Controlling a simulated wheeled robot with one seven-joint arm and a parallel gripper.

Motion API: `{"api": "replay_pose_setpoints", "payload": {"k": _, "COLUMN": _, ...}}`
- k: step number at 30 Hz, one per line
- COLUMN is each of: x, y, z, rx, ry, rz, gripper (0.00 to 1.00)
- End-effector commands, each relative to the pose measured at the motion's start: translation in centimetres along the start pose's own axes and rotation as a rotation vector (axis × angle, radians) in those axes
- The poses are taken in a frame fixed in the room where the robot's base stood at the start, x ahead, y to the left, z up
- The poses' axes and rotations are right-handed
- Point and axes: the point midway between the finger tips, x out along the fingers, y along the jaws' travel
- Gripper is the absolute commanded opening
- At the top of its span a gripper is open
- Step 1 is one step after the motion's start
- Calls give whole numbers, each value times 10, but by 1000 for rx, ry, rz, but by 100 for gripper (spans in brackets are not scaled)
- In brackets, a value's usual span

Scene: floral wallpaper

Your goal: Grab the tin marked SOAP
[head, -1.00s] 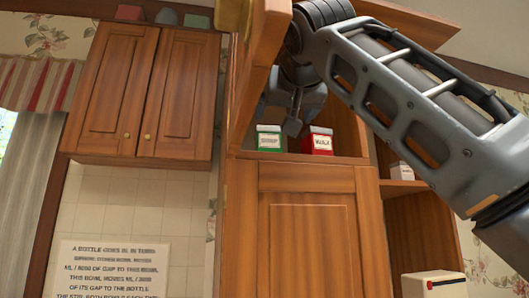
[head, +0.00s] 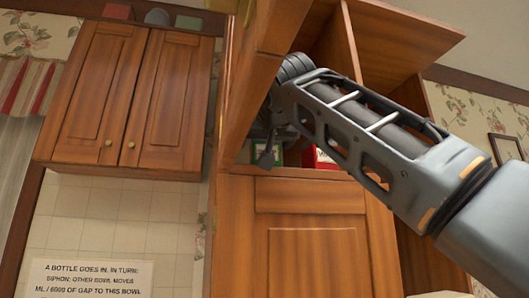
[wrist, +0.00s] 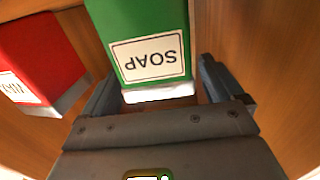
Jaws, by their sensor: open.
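The green tin marked SOAP (wrist: 140,30) is in the wrist view, its white label upside down in that picture. My gripper (wrist: 155,82) is open, with one finger on each side of the tin's near end; I cannot tell whether either finger touches it. In the head view a sliver of the green tin (head: 278,157) shows in the open cupboard, and my gripper (head: 265,155) is close by it, partly hidden by the cupboard door.
A red tin (wrist: 38,58) stands close beside the green tin; in the head view my arm partly covers it. The open cupboard door (head: 266,60) hangs close to my arm on the left. A closed cupboard (head: 125,100) is further left.

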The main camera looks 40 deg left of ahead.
Motion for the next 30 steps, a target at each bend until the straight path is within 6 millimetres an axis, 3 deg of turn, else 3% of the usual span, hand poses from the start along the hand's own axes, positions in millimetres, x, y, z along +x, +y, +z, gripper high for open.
{"api": "replay_pose_setpoints", "payload": {"k": 4, "x": 11, "y": 1, "z": -1, "rx": 1, "ry": 0, "rz": 1, "gripper": 94}}
{"api": "replay_pose_setpoints", "payload": {"k": 11, "x": 12, "y": 0, "z": 0, "rx": 1, "ry": 0, "rz": 0, "gripper": 94}}
{"api": "replay_pose_setpoints", "payload": {"k": 30, "x": 12, "y": 0, "z": 0, "rx": 0, "ry": 0, "rz": 0, "gripper": 33}}
